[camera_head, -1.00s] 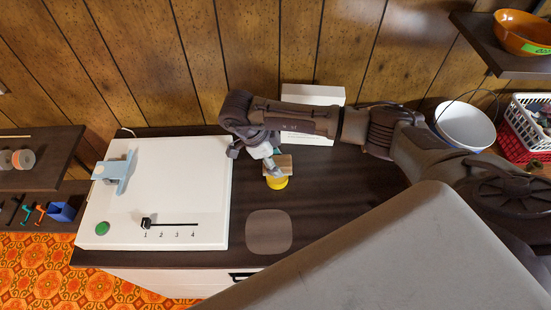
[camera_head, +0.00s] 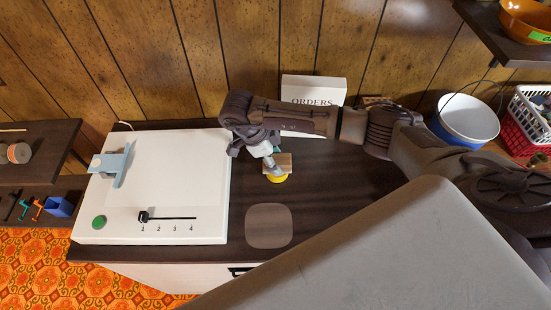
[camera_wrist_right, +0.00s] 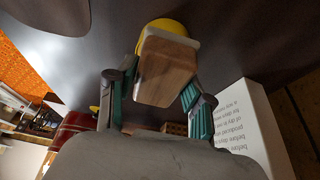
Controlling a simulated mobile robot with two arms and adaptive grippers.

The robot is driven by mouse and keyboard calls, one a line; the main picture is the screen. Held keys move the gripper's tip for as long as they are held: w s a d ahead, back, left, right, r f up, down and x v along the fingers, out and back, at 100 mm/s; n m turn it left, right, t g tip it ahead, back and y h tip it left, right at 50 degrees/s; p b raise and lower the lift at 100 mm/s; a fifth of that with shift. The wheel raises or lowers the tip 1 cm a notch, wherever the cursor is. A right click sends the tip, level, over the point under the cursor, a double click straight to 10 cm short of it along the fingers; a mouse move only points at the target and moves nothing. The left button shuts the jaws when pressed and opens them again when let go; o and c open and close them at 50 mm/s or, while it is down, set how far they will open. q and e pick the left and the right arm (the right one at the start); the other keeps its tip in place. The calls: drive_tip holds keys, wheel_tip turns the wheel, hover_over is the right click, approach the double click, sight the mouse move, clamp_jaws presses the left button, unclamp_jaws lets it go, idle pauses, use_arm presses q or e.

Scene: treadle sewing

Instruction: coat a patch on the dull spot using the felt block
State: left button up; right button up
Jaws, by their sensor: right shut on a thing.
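The felt block (camera_head: 284,160) is a small wooden block with a pale layer on its far face, best seen in the right wrist view (camera_wrist_right: 166,72). My right gripper (camera_wrist_right: 155,108) is shut on it, with a teal-lined finger on each side. The block is over a round yellow thing (camera_head: 277,179) on the dark top and partly covers it; whether they touch is unclear. The yellow also shows behind the block in the wrist view (camera_wrist_right: 167,26). The dull spot (camera_head: 268,226) is a paler rounded square nearer the front, clear of the gripper. My left gripper is not in view.
A white panel (camera_head: 180,165) with a slider, a green button and a light-blue bracket is left of the dull spot. A white ORDERS box (camera_head: 313,87) stands behind my right arm.

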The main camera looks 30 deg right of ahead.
sight(284, 159)
drive_tip(key=shift+f+b, duration=0.6)
idle(1.6)
drive_tip(key=shift+r, duration=0.15)
drive_tip(key=shift+r+p, duration=2.3)
drive_tip(key=shift+r, duration=1.15)
drive_tip(key=shift+w+a+r+n+t, duration=0.15)
drive_tip(key=shift+r+n+t, duration=0.15)
drive_tip(key=shift+r+n, duration=0.25)
wheel_tip(284, 159, up, 15)
drive_tip(key=a+n+t+y, duration=0.1)
drive_tip(key=n+t+y, duration=0.1)
drive_tip(key=n, duration=0.9)
drive_tip(key=s+a+n+t+y, duration=0.1)
drive_tip(key=n+t, duration=0.3)
drive_tip(key=n, duration=0.7)
drive_tip(key=shift+s+a+y, duration=0.15)
drive_tip(key=shift+a+y, duration=0.3)
drive_tip(key=shift+y, duration=0.15)
